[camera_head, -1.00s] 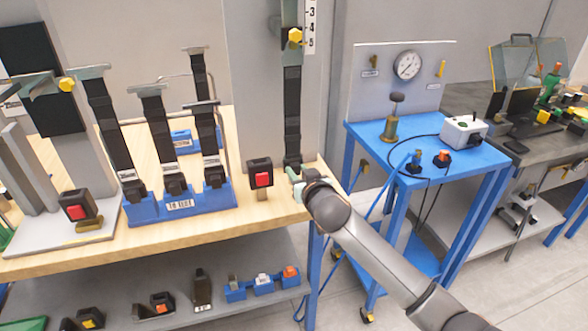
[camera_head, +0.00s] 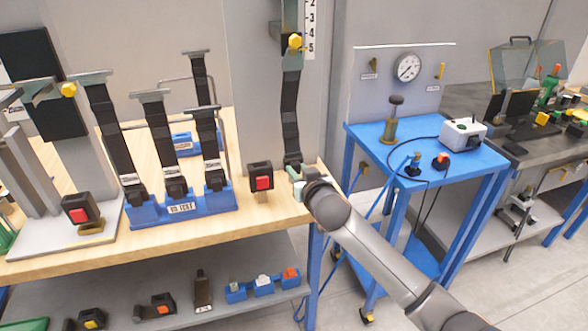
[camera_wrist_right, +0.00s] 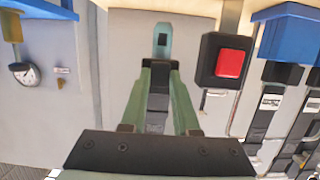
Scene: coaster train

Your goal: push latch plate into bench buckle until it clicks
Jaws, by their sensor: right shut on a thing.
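The bench buckle (camera_head: 261,177) is a black block with a red button at the right front edge of the wooden bench; it also shows in the right wrist view (camera_wrist_right: 228,62). My right gripper (camera_head: 295,175) is just right of the buckle, low by the bench edge. In the right wrist view its green fingers (camera_wrist_right: 161,72) are shut on the latch plate (camera_wrist_right: 162,40), a pale metal tongue with a dark slot. The plate is beside the buckle and apart from it. A black strap (camera_head: 291,110) runs up from the plate. My left gripper is not in view.
A blue rack (camera_head: 180,207) with several upright belt pieces stands left of the buckle. A grey post with a scale (camera_head: 311,30) rises behind the strap. A blue cart (camera_head: 430,150) with a gauge (camera_head: 408,67) stands to the right across a gap.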

